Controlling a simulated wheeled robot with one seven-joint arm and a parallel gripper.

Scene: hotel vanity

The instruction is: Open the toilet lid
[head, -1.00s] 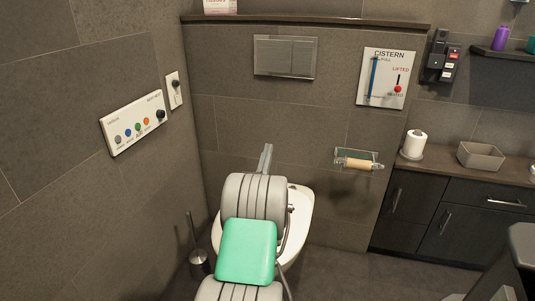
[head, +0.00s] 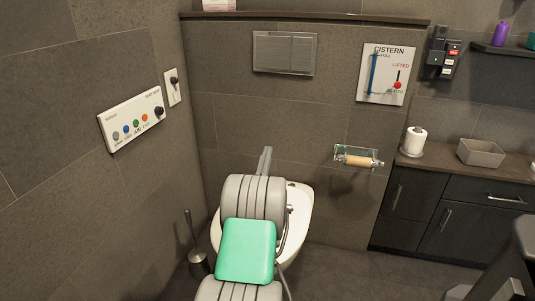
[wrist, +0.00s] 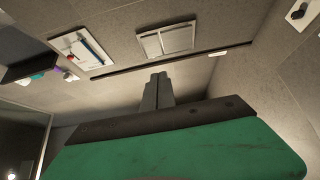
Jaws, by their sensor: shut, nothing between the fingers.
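The white toilet (head: 301,211) hangs low against the back wall in the head view. My grey and green arm covers most of it, with white showing mainly on the right side. The part of the lid behind my arm is hidden, and I cannot tell the lid's exact position. My gripper (head: 265,160) points up towards the wall above the toilet's back. In the wrist view my gripper (wrist: 158,92) shows its fingers together with nothing held. The toilet is not visible in the wrist view.
A flush plate (head: 284,54) is on the wall above. A toilet brush (head: 197,258) stands on the left. A dark vanity cabinet (head: 455,215) is at right. The left wall carries a button panel (head: 133,119).

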